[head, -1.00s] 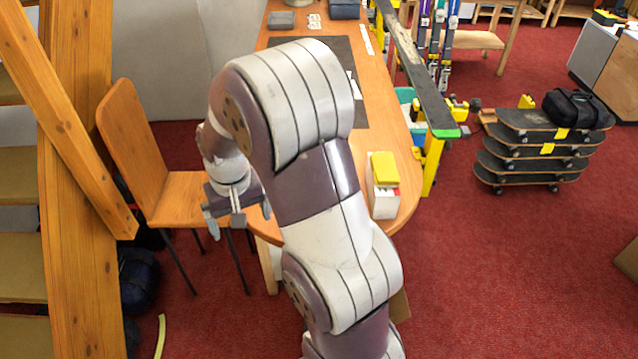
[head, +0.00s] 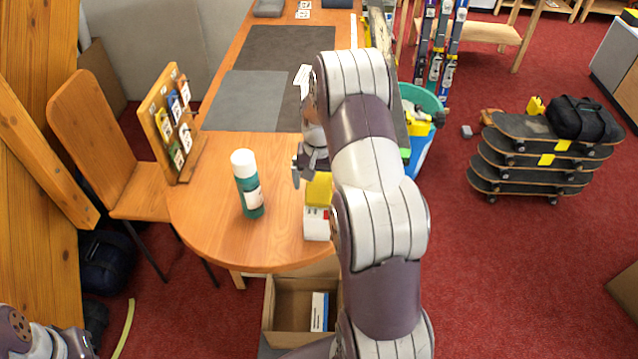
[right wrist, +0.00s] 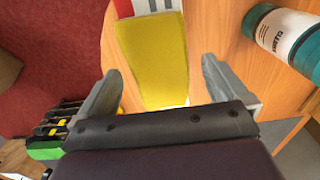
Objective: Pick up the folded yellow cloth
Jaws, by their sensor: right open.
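A green-and-white bottle (head: 248,183) stands on the table (head: 205,220) left of the cloth. A rack with small hanging items (head: 172,120) stands at the table's left edge. An open carton (head: 275,305) is below the front edge. Stacked skateboards (head: 540,155) are at right.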

